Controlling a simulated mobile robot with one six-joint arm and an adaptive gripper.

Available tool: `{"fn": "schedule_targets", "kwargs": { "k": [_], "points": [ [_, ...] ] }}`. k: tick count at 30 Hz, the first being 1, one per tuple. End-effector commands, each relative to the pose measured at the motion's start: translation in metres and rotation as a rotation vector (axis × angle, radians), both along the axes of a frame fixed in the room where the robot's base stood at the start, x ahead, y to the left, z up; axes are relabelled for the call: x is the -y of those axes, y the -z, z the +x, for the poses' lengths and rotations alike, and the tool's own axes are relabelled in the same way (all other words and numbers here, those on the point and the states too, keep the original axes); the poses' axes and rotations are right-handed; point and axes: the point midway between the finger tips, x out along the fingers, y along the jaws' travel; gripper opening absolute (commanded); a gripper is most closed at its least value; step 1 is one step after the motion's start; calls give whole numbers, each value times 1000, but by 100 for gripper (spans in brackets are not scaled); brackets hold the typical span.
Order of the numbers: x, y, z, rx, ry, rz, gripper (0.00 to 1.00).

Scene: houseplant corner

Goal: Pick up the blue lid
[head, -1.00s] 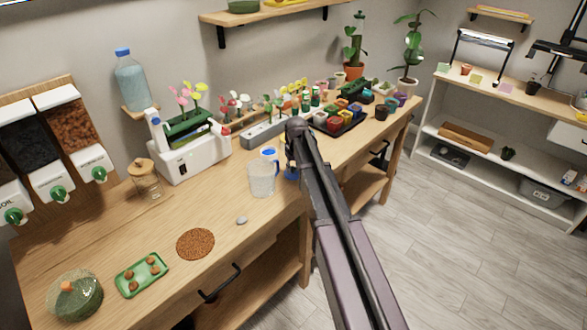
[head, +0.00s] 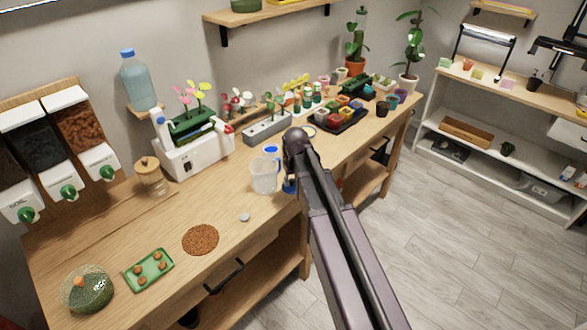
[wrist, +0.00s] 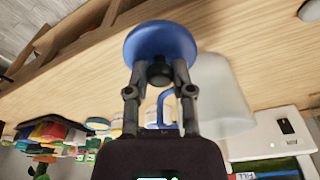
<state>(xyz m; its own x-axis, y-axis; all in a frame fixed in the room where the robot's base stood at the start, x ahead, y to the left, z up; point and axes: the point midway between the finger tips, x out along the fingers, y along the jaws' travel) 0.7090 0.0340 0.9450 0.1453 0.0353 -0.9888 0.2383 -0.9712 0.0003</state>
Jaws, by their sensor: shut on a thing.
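The blue lid (wrist: 160,42) is a round disc with a dark knob (wrist: 160,72) in the wrist view. My gripper (wrist: 160,76) is shut on it by the knob, with a finger on each side. In the head view my arm hides most of the lid; a small blue part (head: 289,186) shows at the arm's left edge, close to the clear jug. I cannot tell from that view how high it is above the bench.
The clear jug (head: 264,177) with a blue handle stands just left of my gripper; it also shows in the wrist view (wrist: 222,98). A pebble (head: 244,217) and a brown round mat (head: 200,240) lie nearer.

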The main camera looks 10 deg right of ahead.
Motion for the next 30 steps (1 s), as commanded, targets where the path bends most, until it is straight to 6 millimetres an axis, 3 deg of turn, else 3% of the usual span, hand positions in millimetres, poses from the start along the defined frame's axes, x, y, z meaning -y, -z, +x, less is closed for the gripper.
{"fn": "schedule_targets", "kwargs": {
  "k": [3, 9, 30],
  "points": [
    [-4, -2, -20, 0, 0, 0, 2],
    [-8, -3, -33, 0, 2, 0, 2],
    [-9, -3, -35, 0, 1, 0, 2]
  ]
}}
